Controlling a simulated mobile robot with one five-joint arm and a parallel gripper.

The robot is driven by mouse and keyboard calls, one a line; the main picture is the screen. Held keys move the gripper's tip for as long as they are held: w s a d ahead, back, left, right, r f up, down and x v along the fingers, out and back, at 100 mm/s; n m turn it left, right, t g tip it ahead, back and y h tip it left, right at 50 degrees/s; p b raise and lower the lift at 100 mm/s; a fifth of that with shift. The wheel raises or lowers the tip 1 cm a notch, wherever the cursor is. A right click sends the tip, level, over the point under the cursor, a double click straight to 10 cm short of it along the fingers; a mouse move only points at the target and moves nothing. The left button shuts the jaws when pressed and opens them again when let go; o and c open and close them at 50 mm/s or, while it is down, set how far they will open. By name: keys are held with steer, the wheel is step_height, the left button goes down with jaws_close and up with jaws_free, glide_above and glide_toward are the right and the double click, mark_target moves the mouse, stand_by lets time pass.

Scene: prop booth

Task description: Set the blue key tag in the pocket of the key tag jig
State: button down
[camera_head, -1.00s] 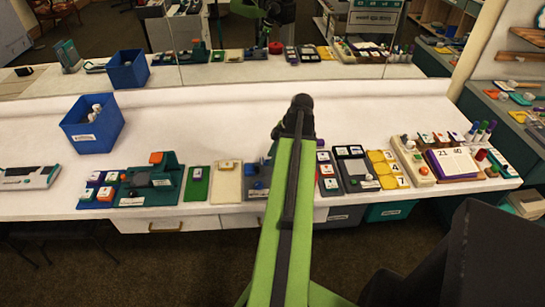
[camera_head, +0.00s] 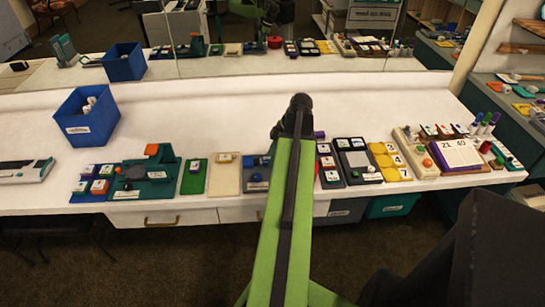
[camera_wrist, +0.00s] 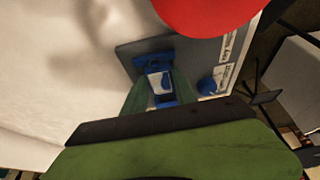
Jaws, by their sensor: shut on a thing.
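In the wrist view my gripper (camera_wrist: 160,88) has its two green fingers shut on the blue key tag (camera_wrist: 165,101), which has a white label. The tag is over the grey key tag jig (camera_wrist: 197,50). I cannot tell whether it touches the pocket, which the tag and fingers hide. The jig carries white printed labels and a blue knob at its right. In the head view the jig (camera_head: 257,186) stands near the counter's front edge, just left of my arm, which hides part of it and my gripper.
A large red rounded thing (camera_wrist: 207,8) fills the top of the wrist view. A cream board (camera_head: 226,180) stands left of the jig and a dark tray (camera_head: 330,180) right of my arm. A blue bin (camera_head: 88,122) sits at left. The counter behind is clear.

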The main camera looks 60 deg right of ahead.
steer(key=c, duration=0.9)
jaws_free()
steer(key=p+v, duration=1.6)
steer(key=v, duration=0.1)
steer(key=shift+r, duration=0.3)
